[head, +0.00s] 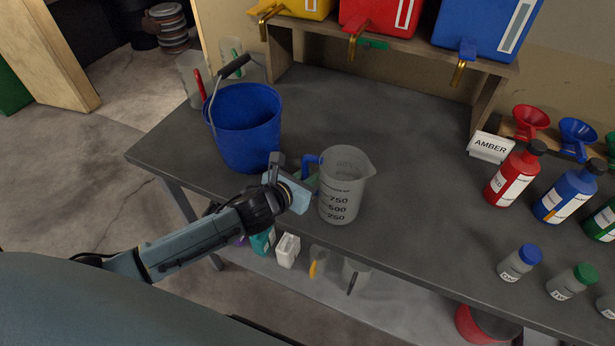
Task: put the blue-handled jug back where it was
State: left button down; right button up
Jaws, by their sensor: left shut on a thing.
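The blue-handled jug (347,190) is a clear, upright measuring jug with black numbers and a spout to the right. It is at the front of the grey workbench (420,170), close to the near edge. Its blue handle is on its left side. My left gripper (303,178) comes in from the left and is shut on that handle, partly hiding it. I cannot tell whether the jug's base touches the bench or hangs just above it. The jug looks empty. My right gripper is not in view.
A blue bucket (245,130) stands left of the jug. Clear jugs with red (193,80) and green (233,55) handles stand behind it. Drums with taps (375,20) sit on a rack at the back. Bottles and an AMBER sign (491,147) are right. The bench middle is clear.

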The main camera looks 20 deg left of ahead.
pick_arm(q)
jog(key=shift+f, duration=0.15)
jog(key=c, duration=1.4)
grip_release()
jog(key=shift+s+a+r, duration=0.1)
jog(key=shift+s+r, duration=0.15)
jog(key=v, duration=1.1)
jog(key=shift+s, duration=0.2)
jog(key=shift+r, duration=0.1)
